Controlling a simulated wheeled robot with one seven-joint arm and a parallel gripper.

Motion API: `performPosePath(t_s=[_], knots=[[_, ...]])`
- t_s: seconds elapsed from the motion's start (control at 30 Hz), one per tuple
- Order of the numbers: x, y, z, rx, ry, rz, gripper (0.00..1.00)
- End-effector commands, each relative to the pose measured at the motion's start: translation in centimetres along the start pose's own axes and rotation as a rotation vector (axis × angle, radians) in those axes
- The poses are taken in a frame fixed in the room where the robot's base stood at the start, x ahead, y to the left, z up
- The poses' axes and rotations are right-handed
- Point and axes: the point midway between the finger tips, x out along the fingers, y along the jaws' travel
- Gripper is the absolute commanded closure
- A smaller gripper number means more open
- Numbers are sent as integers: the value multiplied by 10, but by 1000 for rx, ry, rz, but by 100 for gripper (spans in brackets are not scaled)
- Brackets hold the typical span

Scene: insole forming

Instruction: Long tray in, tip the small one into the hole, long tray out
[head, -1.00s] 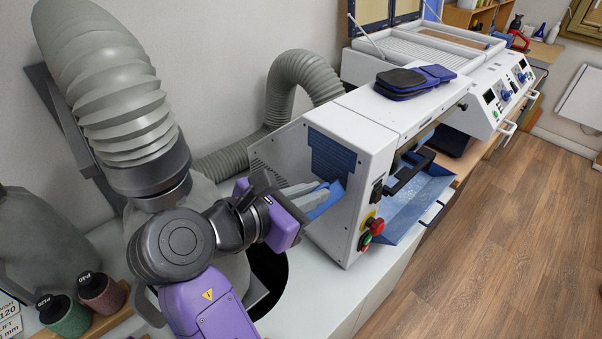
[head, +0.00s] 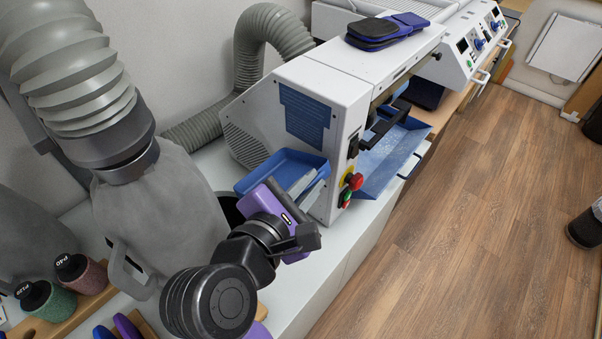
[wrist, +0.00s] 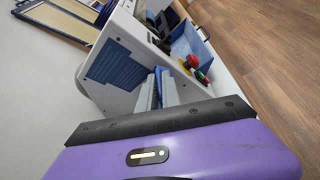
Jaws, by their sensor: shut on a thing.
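A small blue tray (head: 285,170) is at the near side of the white machine, and my gripper (head: 290,192) is shut on its near end. The tray looks about level in the head view. Its inside looks plain blue, but part is hidden by the gripper. In the wrist view a strip of the tray (wrist: 151,95) shows past the purple gripper body. The round dark hole (head: 228,204) in the bench is beside and partly below the tray, mostly hidden by it and my arm. A longer blue tray (head: 393,160) sits at the machine's front, under its opening.
The white machine (head: 345,95) has red and green buttons (head: 352,182) close to the gripper. A grey bag and ribbed hose (head: 160,205) stand left of the hole. Dark blue insole-like pieces (head: 385,30) lie on the machine.

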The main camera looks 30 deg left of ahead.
Motion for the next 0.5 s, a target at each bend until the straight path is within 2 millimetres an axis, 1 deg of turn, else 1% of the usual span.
performPosePath(t_s=[0.03,0.1,0.5], knots=[[2,-8,-6,15,0,6,100],[3,-13,-7,33,1,13,100],[4,-36,-9,137,0,56,100]])
